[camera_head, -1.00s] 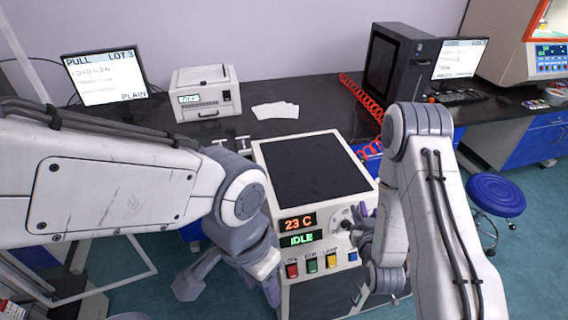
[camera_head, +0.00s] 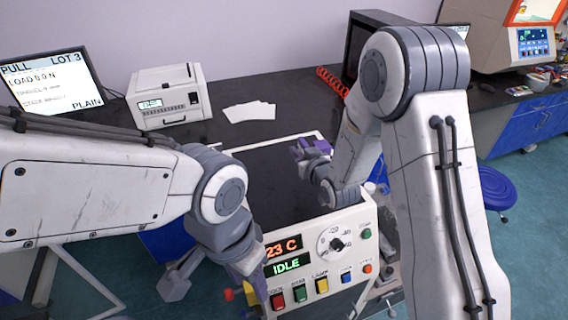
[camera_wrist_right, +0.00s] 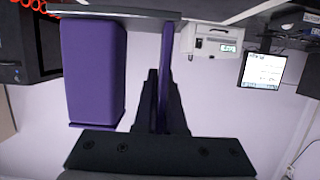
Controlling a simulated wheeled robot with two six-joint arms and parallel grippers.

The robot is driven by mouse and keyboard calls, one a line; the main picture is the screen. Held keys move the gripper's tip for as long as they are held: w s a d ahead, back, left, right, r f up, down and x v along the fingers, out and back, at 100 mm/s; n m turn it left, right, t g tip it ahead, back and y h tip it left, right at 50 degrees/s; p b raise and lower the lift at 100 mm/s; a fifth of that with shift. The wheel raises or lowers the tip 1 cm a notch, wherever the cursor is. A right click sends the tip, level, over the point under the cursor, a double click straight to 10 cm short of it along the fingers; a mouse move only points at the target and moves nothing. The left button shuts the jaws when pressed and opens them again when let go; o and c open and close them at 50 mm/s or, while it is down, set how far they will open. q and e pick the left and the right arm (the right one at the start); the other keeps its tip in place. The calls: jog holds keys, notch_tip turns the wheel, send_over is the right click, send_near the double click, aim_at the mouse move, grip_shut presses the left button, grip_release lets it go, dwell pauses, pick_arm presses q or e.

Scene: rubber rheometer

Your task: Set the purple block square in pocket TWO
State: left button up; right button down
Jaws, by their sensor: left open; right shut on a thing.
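The purple block (camera_head: 312,148) is at my right gripper (camera_head: 313,162), over the far right part of the machine's dark top. In the right wrist view the block (camera_wrist_right: 93,72) is a large purple body beside a thin purple upright piece. The fingers of my right gripper (camera_wrist_right: 160,98) are shut on that thin piece. My left gripper (camera_head: 215,288) hangs low at the machine's front left, open and empty. No pocket marked TWO can be made out; my arms hide part of the machine.
The machine's front panel (camera_head: 340,242) has a dial, coloured buttons and displays reading 23 C and IDLE. A white instrument (camera_head: 168,97), papers (camera_head: 250,112) and a monitor (camera_head: 50,85) stand on the dark bench behind. A blue stool (camera_head: 497,187) is at the right.

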jog(key=a+f, duration=0.1)
jog(key=f, duration=0.1)
jog(key=w+a+f+p, duration=0.1)
jog(key=a+f, duration=0.1)
jog(key=w+a+f+p, duration=0.1)
jog(key=f, duration=0.2)
jog(key=shift+w+a, duration=0.2)
jog(key=shift+f+b, duration=0.3)
jog(key=c, duration=1)
grip_release()
jog(key=shift+r, duration=0.1)
